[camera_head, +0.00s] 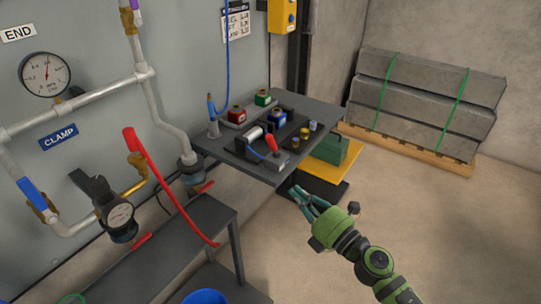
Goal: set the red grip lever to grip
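A small lever with a red grip (270,143) stands on a dark fixture with a metal cylinder (254,135), near the front edge of the grey shelf (325,112). The red grip leans up and to the left. I cannot read any marking for its positions. My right gripper (302,195), with teal fingers, is below and to the right of the lever, in front of the shelf edge and apart from it. Its fingers are spread and nothing shows between them. My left gripper is out of view.
Red (237,115), green (263,98) and blue (277,117) blocks and several small knobs sit around the fixture. Pipes and gauges line the left wall. The floor at right is clear.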

